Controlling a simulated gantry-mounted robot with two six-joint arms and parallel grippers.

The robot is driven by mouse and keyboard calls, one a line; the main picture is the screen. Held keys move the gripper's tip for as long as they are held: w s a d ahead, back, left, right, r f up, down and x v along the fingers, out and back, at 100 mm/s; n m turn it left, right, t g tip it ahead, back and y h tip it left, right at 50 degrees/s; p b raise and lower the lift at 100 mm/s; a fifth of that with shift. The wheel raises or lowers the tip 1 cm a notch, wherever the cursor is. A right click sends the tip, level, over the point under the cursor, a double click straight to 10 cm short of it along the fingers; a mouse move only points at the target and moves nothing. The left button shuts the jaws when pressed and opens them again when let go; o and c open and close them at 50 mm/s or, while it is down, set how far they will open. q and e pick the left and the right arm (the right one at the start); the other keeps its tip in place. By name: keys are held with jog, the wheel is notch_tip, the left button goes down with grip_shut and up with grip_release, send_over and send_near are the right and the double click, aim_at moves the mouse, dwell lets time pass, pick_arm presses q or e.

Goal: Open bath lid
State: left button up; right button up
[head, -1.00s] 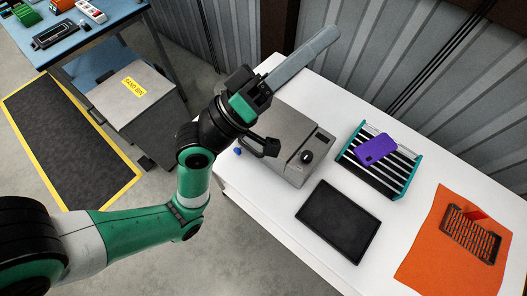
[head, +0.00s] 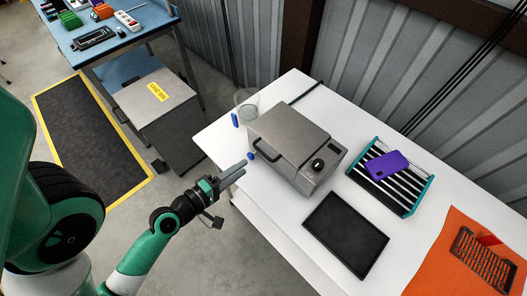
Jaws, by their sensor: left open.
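The bath is a grey metal box (head: 310,181) on the white table, with a black knob on its front. Its grey lid (head: 289,133) is down on the box. A dark bar handle (head: 268,155) sits on the lid's left side. My left gripper (head: 243,168) is open and empty, left of the bath near the table's edge, with its grey fingers pointing toward the bath. It appears apart from the handle. My right gripper is out of view.
A clear beaker (head: 247,103) stands behind the bath. A sand bin (head: 155,110) stands on the floor at left.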

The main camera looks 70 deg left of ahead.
aim_at(262, 154)
pick_arm(q)
jog(key=p+x, duration=0.2)
jog(key=x, duration=0.8)
jog(key=shift+w+d+r, duration=0.1)
jog(key=shift+r, duration=0.1)
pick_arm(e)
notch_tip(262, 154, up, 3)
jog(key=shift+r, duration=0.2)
pick_arm(q)
jog(key=shift+c, duration=0.3)
grip_shut()
jog(key=shift+p, duration=0.3)
